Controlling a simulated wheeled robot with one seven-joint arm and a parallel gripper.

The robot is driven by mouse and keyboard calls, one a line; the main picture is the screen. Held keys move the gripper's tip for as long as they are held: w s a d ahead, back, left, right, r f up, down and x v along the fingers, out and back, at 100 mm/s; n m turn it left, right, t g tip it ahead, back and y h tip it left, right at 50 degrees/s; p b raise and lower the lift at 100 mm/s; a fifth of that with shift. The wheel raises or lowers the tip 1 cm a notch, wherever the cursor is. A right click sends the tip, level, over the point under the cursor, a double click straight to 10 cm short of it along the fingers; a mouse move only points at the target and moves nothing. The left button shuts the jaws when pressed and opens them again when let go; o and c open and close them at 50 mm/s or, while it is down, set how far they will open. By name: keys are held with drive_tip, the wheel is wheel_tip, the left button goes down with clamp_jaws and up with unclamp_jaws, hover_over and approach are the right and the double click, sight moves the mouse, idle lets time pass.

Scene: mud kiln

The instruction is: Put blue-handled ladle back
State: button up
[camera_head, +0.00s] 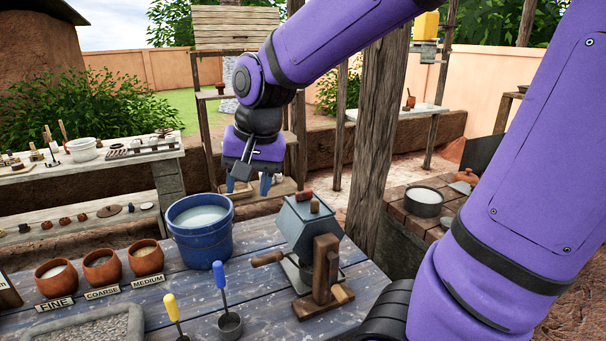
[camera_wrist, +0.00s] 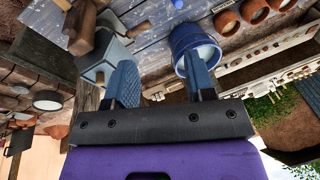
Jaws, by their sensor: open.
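The blue-handled ladle (camera_head: 221,287) is at the front of the blue plank table (camera_head: 270,314), its handle pointing up and its dark bowl at table level. A small blue tip (camera_wrist: 178,4) at the top edge of the wrist view may be its handle. My gripper (camera_head: 250,186) hangs in the air above and behind the table, beyond the blue bucket and the grinder, well apart from the ladle. In the wrist view its two blue fingers (camera_wrist: 160,78) are spread with nothing between them.
A blue bucket (camera_head: 203,247) of pale stuff and a grinder (camera_head: 312,230) with wooden handle stand on the table. A yellow-handled tool (camera_head: 171,308) is left of the ladle. Clay pots (camera_head: 103,271) with labels line the left. A wooden post (camera_head: 376,150) rises behind.

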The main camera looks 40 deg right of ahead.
drive_tip(key=s+d+r+n+t, duration=0.1)
drive_tip(key=s+r+n, duration=0.1)
drive_tip(key=s, duration=0.4)
drive_tip(key=s+d+r+n+t+h, duration=0.1)
drive_tip(key=s+r+n, duration=0.1)
drive_tip(key=s+n, duration=0.2)
drive_tip(key=shift+s+r, duration=0.4)
drive_tip(key=shift+s, duration=0.65)
